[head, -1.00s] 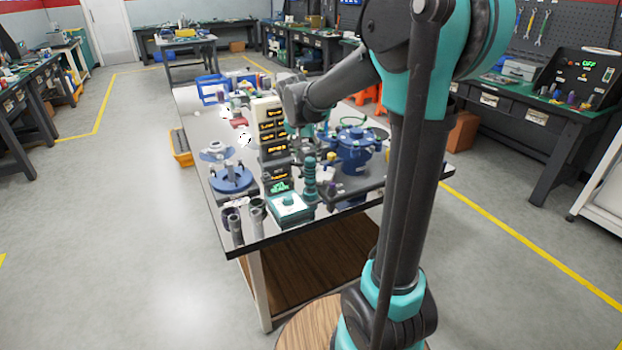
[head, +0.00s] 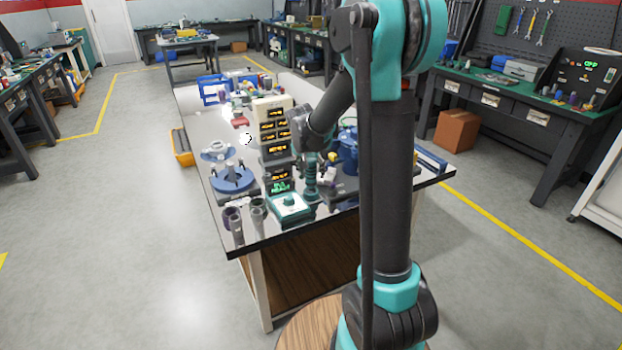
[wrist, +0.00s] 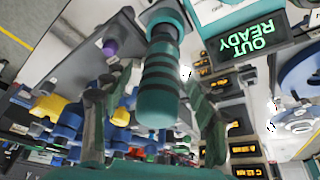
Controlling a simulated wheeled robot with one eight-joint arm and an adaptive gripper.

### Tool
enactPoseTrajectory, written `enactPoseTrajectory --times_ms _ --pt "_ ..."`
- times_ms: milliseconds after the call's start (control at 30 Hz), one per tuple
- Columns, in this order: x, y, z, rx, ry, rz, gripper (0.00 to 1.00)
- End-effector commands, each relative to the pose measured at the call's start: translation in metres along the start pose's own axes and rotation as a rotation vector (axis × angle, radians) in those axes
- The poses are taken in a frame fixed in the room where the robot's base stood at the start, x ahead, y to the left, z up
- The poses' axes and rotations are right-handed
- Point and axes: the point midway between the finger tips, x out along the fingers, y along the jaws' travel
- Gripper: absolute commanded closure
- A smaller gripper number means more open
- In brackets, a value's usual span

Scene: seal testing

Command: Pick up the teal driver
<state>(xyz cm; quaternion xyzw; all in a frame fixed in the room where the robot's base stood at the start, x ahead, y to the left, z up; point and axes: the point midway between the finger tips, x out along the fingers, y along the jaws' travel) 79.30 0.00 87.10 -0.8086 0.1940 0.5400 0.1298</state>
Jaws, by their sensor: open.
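The teal driver (head: 310,182) stands upright near the front of the bench, with ribbed dark bands along its handle. In the wrist view, the driver (wrist: 158,90) fills the space between the two fingers of my gripper (wrist: 155,78). The fingers are open, one on each side of the handle, and gaps show between them and it. In the head view, my gripper (head: 316,160) is at the upper part of the driver, partly hidden by my wrist. The lower end of the driver sits in a grey holder.
A teal box with a white top (head: 291,204) is close in front of the driver. A display tower (head: 272,115) stands to the left, and a blue vessel (head: 348,150) to the right. A blue round fixture (head: 232,179) and grey cups (head: 259,212) occupy the front left.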

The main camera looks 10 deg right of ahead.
Motion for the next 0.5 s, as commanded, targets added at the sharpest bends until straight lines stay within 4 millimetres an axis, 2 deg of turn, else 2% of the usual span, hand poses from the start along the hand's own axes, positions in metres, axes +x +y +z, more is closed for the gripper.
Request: enactPoseTrajectory --times_ms 133,500 --pt "-0.0002 0.0001 0.0001 0.0 0.0 0.0 0.44" --pt "-0.0004 0.0001 0.0 0.0 0.0 0.0 0.9"
